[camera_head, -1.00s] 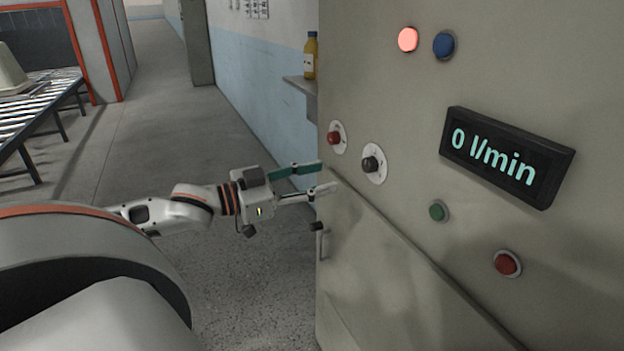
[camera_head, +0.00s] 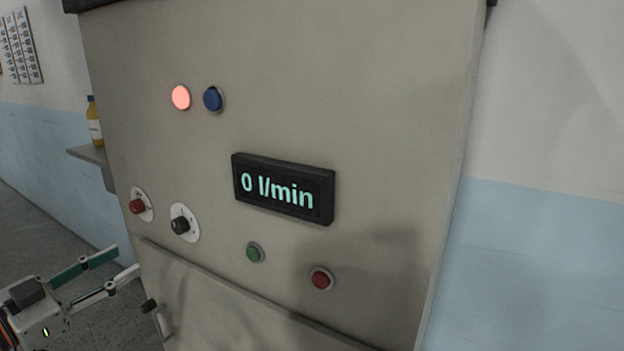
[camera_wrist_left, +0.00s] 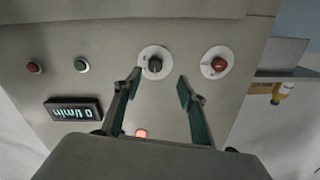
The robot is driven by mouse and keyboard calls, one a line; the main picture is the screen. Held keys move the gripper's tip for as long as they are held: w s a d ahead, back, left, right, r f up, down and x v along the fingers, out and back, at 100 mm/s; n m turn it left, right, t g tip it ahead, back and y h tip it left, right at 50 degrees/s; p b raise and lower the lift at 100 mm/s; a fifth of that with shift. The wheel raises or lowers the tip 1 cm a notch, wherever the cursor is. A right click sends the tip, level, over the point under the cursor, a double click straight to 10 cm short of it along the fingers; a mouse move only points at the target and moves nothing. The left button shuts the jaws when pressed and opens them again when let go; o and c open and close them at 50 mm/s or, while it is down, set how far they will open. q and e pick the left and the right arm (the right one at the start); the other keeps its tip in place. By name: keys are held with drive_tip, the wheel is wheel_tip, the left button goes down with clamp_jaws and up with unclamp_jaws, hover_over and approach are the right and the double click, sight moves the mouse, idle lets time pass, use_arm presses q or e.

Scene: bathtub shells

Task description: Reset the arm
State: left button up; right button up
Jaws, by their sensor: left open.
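My left gripper (camera_head: 112,270) is open and empty at the lower left of the head view, in front of the grey control cabinet (camera_head: 380,120). In the left wrist view its two fingers (camera_wrist_left: 158,88) stand apart, with a black knob (camera_wrist_left: 154,64) beyond and between them and a red knob (camera_wrist_left: 219,64) to the right. I see no contact with either knob. In the head view the red knob (camera_head: 137,206) and the black knob (camera_head: 180,225) are above and right of the fingers. My right gripper is not in view.
The cabinet carries a display (camera_head: 284,188) reading 0 l/min, a lit red lamp (camera_head: 181,97), a blue lamp (camera_head: 213,99), a green button (camera_head: 255,252) and a red button (camera_head: 321,278). A yellow bottle (camera_head: 95,125) stands on a shelf (camera_head: 92,155) at left. A handle (camera_head: 160,320) projects below.

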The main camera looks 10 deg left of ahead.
use_arm(q)
drive_tip(key=s+a+f+n+y, duration=0.1)
drive_tip(key=s+a+f+y, duration=0.15)
drive_tip(key=f, duration=0.45)
drive_tip(key=s+a+f+n+y, duration=0.1)
drive_tip(key=a+f+n+y, duration=0.15)
drive_tip(key=f, duration=0.45)
drive_tip(key=s+d+f+g+y, duration=0.1)
drive_tip(key=s+f+g, duration=0.1)
drive_tip(key=f, duration=0.6)
drive_tip(key=s+d+f+g, duration=0.1)
drive_tip(key=s+f, duration=0.2)
drive_tip(key=f, duration=0.5)
drive_tip(key=s+d+f+g, duration=0.1)
drive_tip(key=s+d+f, duration=0.2)
drive_tip(key=d+f, duration=0.5)
drive_tip(key=s+d+f+g+h, duration=0.1)
drive_tip(key=s+d+f+g, duration=0.1)
drive_tip(key=d+f, duration=0.6)
drive_tip(key=s+d+m, duration=0.1)
drive_tip(key=d, duration=0.6)
drive_tip(key=shift+d+h, duration=0.25)
drive_tip(key=shift+h, duration=0.05)
